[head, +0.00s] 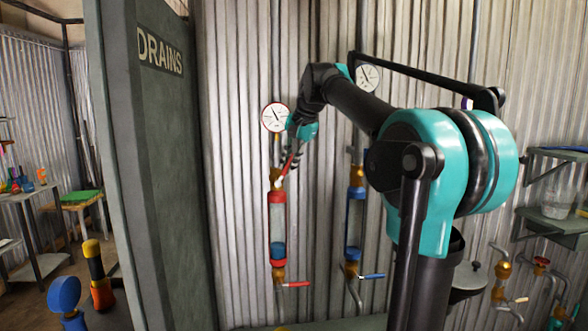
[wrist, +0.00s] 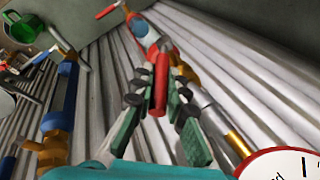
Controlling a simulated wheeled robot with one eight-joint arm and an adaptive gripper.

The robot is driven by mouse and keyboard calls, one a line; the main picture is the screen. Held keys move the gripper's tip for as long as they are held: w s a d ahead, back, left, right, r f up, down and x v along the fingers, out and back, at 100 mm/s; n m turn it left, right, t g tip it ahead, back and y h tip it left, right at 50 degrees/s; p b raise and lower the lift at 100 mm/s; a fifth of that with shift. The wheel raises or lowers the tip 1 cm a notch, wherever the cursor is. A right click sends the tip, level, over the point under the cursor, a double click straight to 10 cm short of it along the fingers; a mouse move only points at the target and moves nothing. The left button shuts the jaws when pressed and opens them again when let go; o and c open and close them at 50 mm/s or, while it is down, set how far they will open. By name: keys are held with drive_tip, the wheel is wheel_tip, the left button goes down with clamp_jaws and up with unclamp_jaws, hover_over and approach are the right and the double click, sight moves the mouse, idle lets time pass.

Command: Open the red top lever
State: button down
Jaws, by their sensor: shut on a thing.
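The red top lever (head: 288,164) slants up and to the right from the brass valve (head: 277,183) above the red-framed sight glass (head: 277,222). My gripper (head: 297,150) is at the lever's upper end. In the wrist view the lever's red handle (wrist: 161,72) lies between the two fingers of my gripper (wrist: 160,100), which are shut on it. The green finger pads show on both sides of the handle. In the head view the fingertips are small and partly hidden by my wrist.
A red-rimmed gauge (head: 276,117) is just above the valve, close to my gripper. A red bottom lever (head: 297,284) sticks out right below the glass. A blue-framed glass (head: 355,215) with a blue lever (head: 372,276) stands to the right. The DRAINS panel (head: 165,180) stands left.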

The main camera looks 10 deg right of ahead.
sight(279, 161)
drive_tip(key=a+h, duration=0.2)
drive_tip(key=h, duration=0.1)
drive_tip(key=shift+r+n, duration=0.3)
drive_tip(key=shift+r, duration=0.1)
drive_tip(key=shift+a+h, duration=0.5)
drive_tip(key=shift+h, duration=0.4)
drive_tip(key=c, duration=1.5)
unclamp_jaws()
drive_tip(key=shift+r, duration=0.1)
drive_tip(key=v, duration=1.1)
drive_tip(key=shift+s+a+r, duration=0.15)
drive_tip(key=shift+r, duration=0.2)
